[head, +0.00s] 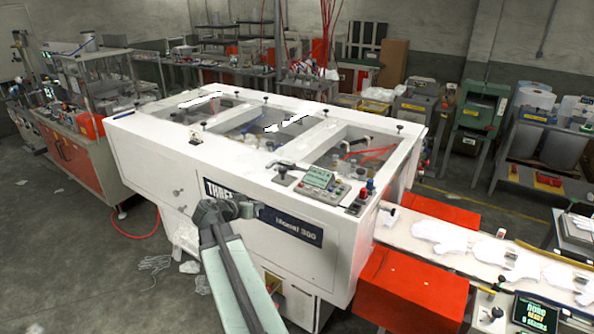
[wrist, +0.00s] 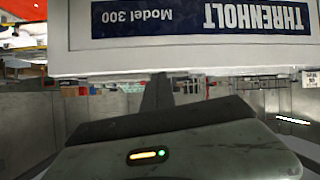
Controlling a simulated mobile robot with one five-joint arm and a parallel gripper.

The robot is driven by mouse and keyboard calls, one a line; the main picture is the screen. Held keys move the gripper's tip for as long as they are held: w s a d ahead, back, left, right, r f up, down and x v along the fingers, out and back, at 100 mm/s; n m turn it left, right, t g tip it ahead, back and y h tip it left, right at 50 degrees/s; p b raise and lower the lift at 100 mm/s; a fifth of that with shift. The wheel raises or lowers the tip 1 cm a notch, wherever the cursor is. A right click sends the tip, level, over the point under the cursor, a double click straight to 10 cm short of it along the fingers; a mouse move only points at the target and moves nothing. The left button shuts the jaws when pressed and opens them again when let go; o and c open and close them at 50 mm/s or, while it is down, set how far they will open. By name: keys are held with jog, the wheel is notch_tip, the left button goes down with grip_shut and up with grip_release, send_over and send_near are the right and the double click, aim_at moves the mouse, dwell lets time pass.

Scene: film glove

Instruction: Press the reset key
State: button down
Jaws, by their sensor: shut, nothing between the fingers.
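A control panel (head: 335,189) sits on the top right of the white machine (head: 190,150). It carries a small green-lit display (head: 319,178) and several buttons, some red. They are too small to read, so I cannot tell which one is the reset key. My gripper (head: 260,211) is shut and empty, in front of the machine's front face beside the model label (head: 298,228), below and left of the panel. In the wrist view the label (wrist: 200,18) appears upside down, and the panel is not in that view.
The machine's top has a raised white frame with openings and dark knobs. A conveyor (head: 470,245) with white gloves runs off to the right, above red covers (head: 415,288). A lit screen (head: 535,315) stands at the lower right. Open floor (head: 60,260) lies at the left.

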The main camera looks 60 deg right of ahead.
jog(key=s+d+r+m+h+p, duration=0.1)
jog(key=s+d+r+m+h, duration=0.1)
jog(key=s+d+r, duration=0.2)
jog(key=d+r, duration=0.3)
jog(key=d, duration=0.1)
jog(key=shift+s+d+r+m+g+h, duration=0.25)
jog(key=shift+s+r+m+g+h, duration=0.05)
jog(key=shift+s+g+h, duration=0.1)
jog(key=shift+w, duration=0.1)
jog(key=b, duration=0.2)
send_over(298, 189)
jog(key=a, duration=0.1)
notch_tip(298, 189, down, 2)
jog(key=shift+f, duration=0.25)
jog(key=f+b, duration=0.3)
jog(key=shift+d, duration=0.4)
jog(key=shift+f+b, duration=0.5)
jog(key=shift+b, duration=0.2)
jog(key=shift+a, duration=0.1)
